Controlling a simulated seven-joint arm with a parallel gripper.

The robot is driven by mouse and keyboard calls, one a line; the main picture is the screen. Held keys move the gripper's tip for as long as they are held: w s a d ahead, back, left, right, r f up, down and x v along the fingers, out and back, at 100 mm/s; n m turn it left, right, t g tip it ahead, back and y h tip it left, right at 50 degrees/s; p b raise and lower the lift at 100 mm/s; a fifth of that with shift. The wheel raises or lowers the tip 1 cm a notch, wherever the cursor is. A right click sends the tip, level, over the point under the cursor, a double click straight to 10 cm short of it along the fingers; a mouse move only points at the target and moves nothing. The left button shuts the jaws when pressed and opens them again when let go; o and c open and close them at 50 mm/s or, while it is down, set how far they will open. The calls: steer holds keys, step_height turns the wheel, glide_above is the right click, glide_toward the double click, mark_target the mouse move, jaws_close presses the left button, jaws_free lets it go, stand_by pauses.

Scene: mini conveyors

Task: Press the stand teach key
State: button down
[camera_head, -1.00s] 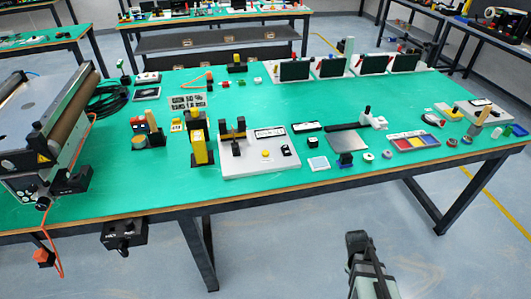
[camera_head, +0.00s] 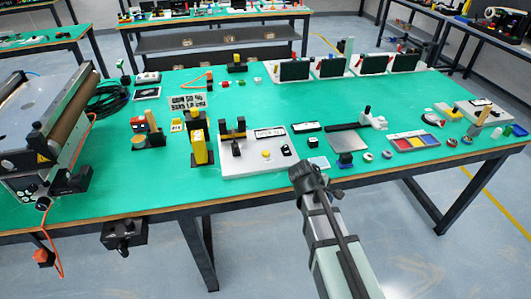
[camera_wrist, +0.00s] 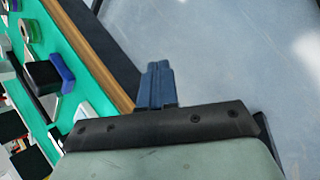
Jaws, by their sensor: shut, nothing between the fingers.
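A white base plate (camera_head: 232,160) with a black forked stand (camera_head: 235,138) lies near the front edge of the table. It carries a round yellow button (camera_head: 266,154) and a small black switch (camera_head: 286,150). No lettering is readable, so I cannot tell which is the teach key. My gripper (camera_head: 303,172) is at the table's front edge in the head view, to the right of the plate and apart from it. In the wrist view its blue fingers (camera_wrist: 158,82) are shut together and empty, with the table edge and floor behind them.
A yellow upright block (camera_head: 199,148) stands left of the plate. A light-blue square (camera_head: 318,162), a grey square plate (camera_head: 347,141) and a tray of coloured compartments (camera_head: 412,142) lie to the right. A conveyor (camera_head: 40,120) fills the left end. Floor in front of the table is clear.

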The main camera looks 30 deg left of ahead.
steer(key=a+r+n+t, duration=0.1)
steer(key=a+r+n, duration=0.1)
steer(key=a+r, duration=0.55)
step_height(320, 180, up, 10)
steer(key=n+t+y, duration=0.2)
steer(key=n+y, duration=0.1)
steer(key=n, duration=0.1)
glide_above(264, 154)
steer(key=shift+r, duration=0.2)
steer(key=shift+f, duration=4.4)
steer(key=shift+f, duration=0.1)
steer(key=shift+f, duration=0.35)
steer(key=shift+f, duration=0.4)
steer(key=shift+r, duration=0.85)
